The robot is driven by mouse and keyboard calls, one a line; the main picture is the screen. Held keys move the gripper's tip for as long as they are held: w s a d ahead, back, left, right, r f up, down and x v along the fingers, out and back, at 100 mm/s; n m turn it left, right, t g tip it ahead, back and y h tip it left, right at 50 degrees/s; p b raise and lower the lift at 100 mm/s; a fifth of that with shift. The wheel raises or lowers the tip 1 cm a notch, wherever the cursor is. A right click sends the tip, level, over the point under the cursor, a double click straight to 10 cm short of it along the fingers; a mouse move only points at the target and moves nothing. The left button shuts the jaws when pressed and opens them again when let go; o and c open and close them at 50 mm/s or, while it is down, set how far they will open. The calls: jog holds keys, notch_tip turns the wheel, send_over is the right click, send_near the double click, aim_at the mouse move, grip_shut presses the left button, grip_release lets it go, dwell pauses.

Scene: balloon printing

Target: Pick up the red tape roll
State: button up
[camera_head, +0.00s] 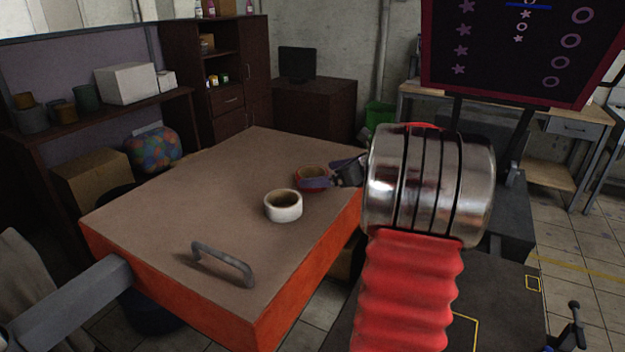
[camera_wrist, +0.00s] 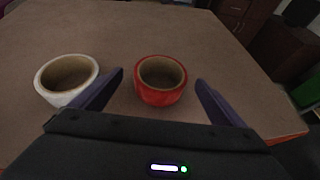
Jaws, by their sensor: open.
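The red tape roll (camera_wrist: 161,94) lies flat on the brown table top, between my open gripper fingers in the wrist view and slightly ahead of them. In the head view the red tape roll (camera_head: 308,185) is partly hidden behind a finger. My gripper (camera_wrist: 160,92) is open and empty; its purple fingers stand apart on both sides of the roll, with gaps showing. In the head view my gripper (camera_head: 335,174) reaches over the table's right edge. A white tape roll (camera_wrist: 66,90) lies just left of the left finger; it also shows in the head view (camera_head: 283,212).
The table (camera_head: 190,190) has orange sides and a grey handle (camera_head: 222,264) near its front. The table's left and far areas are clear. Shelves with boxes (camera_head: 125,83) and a cabinet stand behind. A dark screen (camera_head: 520,45) hangs at upper right.

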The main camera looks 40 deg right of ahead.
aim_at(312, 175)
jog(key=shift+w, duration=0.1)
jog(key=shift+x, duration=2.5)
jog(key=shift+d+f, duration=0.1)
jog(key=shift+f, duration=0.05)
jog(key=shift+c, duration=0.6)
jog(key=c, duration=1.1)
